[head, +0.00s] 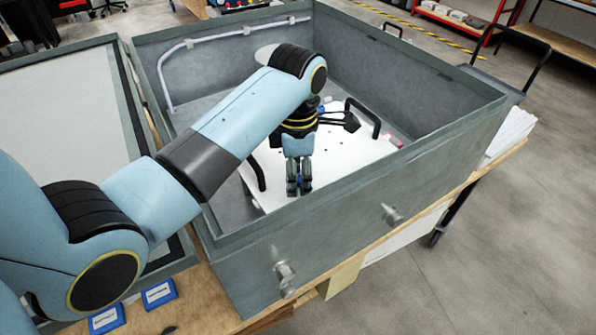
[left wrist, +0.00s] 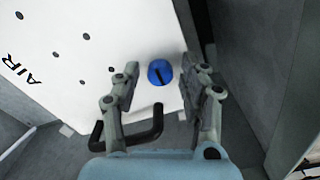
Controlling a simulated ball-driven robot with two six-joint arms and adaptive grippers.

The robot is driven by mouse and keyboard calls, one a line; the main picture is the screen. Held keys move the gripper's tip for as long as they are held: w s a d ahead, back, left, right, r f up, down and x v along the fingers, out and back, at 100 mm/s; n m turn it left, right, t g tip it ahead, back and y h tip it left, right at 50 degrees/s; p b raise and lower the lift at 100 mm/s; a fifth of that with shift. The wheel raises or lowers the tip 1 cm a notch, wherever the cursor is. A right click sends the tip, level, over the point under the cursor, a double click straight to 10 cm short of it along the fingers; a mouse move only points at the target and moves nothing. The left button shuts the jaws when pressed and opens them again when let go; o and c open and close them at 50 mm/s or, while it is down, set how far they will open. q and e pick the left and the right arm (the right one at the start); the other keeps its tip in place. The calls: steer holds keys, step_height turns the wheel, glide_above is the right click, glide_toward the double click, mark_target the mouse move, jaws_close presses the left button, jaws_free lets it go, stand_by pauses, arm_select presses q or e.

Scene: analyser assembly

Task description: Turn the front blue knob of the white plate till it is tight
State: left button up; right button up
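The white plate (head: 348,160) lies inside the grey metal box. In the left wrist view the plate (left wrist: 75,75) shows small dark holes and the letters "AIR". The front blue knob (left wrist: 160,72), round with a dark slot, sits near the plate's edge. My left gripper (head: 299,188) points down at the near part of the plate. In the left wrist view its two fingers (left wrist: 163,78) are apart, one on each side of the knob, with visible gaps. My right gripper is not in view.
The grey box (head: 355,215) has high walls around the plate. Black handles stand on the plate at the right (head: 366,117) and left (head: 258,172); one shows near the fingers (left wrist: 128,138). A light pipe (head: 205,42) runs along the back wall. Blue-framed labels (head: 159,293) lie outside.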

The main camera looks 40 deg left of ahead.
arm_select(q)
steer(key=shift+c, duration=2.2)
jaws_close()
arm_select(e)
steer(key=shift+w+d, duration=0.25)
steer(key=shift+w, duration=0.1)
